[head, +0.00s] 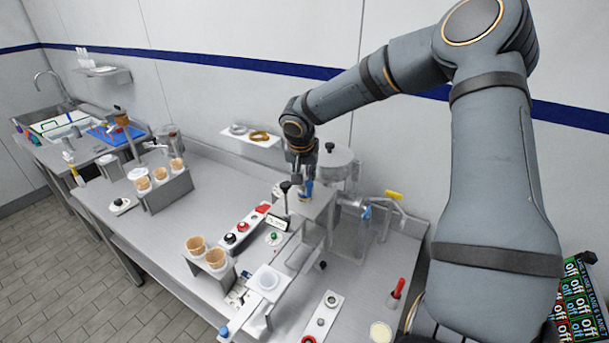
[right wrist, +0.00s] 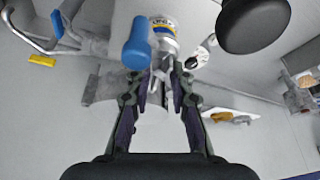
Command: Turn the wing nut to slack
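My right gripper (head: 302,178) points down over the grey metal machine (head: 318,204) in the middle of the bench. In the right wrist view its two fingers (right wrist: 160,82) stand apart, with a gap between them. A small grey metal part (right wrist: 165,62) shows at the fingertips; it may be the wing nut, but its wings are not clear. I cannot tell whether the fingers touch it. A blue handle (right wrist: 137,43) and a labelled white cylinder (right wrist: 163,30) are just beyond the fingertips. My left gripper is not in view.
A black round knob (right wrist: 253,24) stands close beside the right finger. A control strip with buttons (head: 245,231) and cone holders (head: 210,263) lie to the left of the machine. A pipe with a blue lever (head: 366,212) is to its right. A wall shelf (head: 250,137) hangs behind.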

